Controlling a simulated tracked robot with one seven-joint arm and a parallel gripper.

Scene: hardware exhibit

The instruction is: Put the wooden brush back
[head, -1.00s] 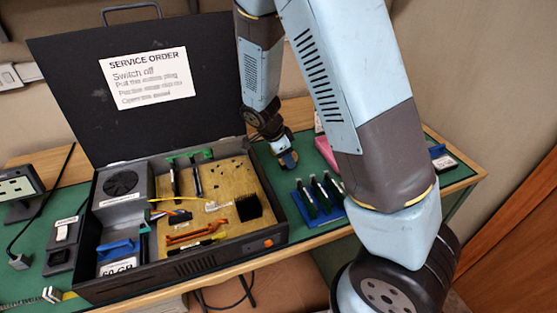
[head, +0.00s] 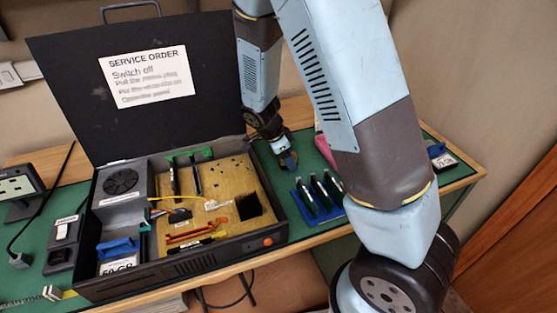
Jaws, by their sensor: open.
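I cannot make out a wooden brush in the head view; the arm hides part of the bench. My gripper (head: 287,161) is small and far off, pointing down at the green bench mat between the open case and the blue rack. It is open. Whether anything lies between or under its fingers is too small to tell.
The open black case (head: 200,265) holds boards, cables and a fan, its lid (head: 70,90) raised behind. A blue rack (head: 327,216) with several dark cards stands right of it. A pink item (head: 324,149) is partly hidden by my arm.

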